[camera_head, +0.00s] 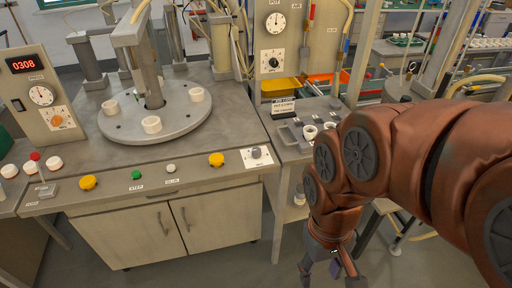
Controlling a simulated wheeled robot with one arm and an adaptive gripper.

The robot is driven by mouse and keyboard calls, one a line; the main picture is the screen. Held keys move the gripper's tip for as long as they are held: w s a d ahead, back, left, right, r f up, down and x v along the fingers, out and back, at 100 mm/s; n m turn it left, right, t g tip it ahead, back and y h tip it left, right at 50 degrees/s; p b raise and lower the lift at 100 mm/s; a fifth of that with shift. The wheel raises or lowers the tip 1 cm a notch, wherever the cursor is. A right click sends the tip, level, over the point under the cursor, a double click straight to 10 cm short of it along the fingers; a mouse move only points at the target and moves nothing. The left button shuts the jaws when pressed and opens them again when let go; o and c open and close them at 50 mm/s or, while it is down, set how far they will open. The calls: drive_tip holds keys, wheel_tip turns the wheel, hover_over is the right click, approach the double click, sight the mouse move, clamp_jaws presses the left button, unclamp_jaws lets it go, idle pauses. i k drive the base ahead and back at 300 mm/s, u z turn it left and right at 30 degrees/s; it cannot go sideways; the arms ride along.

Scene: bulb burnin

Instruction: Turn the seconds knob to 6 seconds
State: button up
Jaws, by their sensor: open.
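Several knobs show, and I cannot read which is marked in seconds. A grey knob (256,153) sits on a white plate at the right end of the front panel. A black knob (273,56) sits on a white plate under a dial on the upright panel at the back. An orange knob (57,121) is on the left cabinet, under another dial. My gripper (335,270) hangs low at the bottom, right of the bench front, pointing down. It is open, with nothing seen between its fingers, and is well apart from all the knobs.
The bench (215,130) carries a round turntable (180,124) with white cups. Yellow buttons (88,183) and a green button (136,175) line the front panel. A side table (291,147) with small cups stands close to my arm. Free floor lies before the bench.

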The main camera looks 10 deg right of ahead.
sight(256, 151)
drive_tip(key=k, duration=0.4)
drive_tip(key=u, duration=0.65)
drive_tip(key=i, duration=1.35)
drive_tip(key=u, duration=0.05)
